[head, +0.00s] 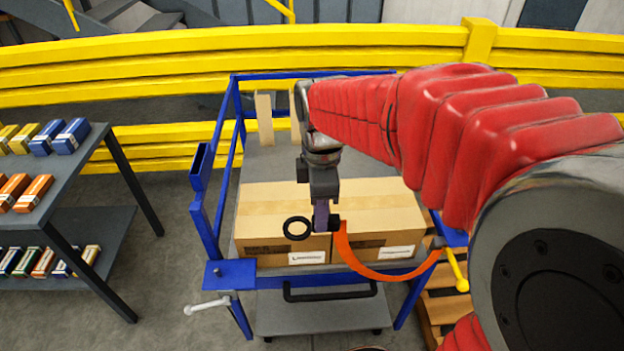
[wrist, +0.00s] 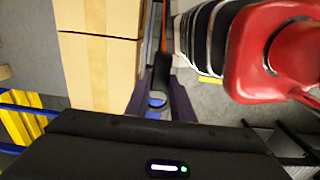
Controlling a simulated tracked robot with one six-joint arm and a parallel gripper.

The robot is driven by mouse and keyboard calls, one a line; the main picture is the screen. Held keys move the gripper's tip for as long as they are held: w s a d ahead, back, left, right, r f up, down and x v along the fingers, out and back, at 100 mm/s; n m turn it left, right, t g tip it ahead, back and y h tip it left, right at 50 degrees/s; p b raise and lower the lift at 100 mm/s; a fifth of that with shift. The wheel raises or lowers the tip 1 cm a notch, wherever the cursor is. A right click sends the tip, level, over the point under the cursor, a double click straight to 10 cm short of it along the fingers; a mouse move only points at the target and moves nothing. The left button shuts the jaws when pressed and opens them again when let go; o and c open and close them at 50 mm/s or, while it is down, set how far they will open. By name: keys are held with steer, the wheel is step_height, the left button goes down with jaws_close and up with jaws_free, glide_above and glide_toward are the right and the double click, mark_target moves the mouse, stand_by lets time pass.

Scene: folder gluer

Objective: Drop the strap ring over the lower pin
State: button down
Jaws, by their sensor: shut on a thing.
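The strap is an orange band (head: 385,272) that sags from my gripper (head: 322,222) to the right front corner of a blue cart frame. Its black ring (head: 297,228) sticks out to the left of my gripper, in front of the cardboard boxes. My gripper points down and is shut on the black end piece of the strap. In the wrist view the dark fingers (wrist: 158,103) close around a black piece (wrist: 161,72). A blue plate (head: 230,273) sits at the left front corner, below and left of the ring, apart from it. I cannot clearly make out the lower pin.
Two cardboard boxes (head: 290,208) stand on the cart behind the ring. A grey lever (head: 207,305) sticks out below the blue plate, and a blue post (head: 205,220) rises behind it. A black handle (head: 330,294) crosses the front. A shelf of small packs (head: 90,150) stands left.

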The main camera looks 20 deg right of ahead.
steer(key=w+a+f, duration=0.1)
steer(key=w+a, duration=0.1)
steer(key=a, duration=0.7)
steer(key=shift+a+f, duration=0.1)
steer(key=w+a+f, duration=0.1)
steer(key=w+a, duration=0.1)
steer(key=a, duration=0.9)
steer(key=shift+w+f, duration=0.25)
steer(key=shift+f, duration=0.05)
step_height(320, 180, down, 10)
stand_by(1.8)
steer(key=shift+f, duration=2.3)
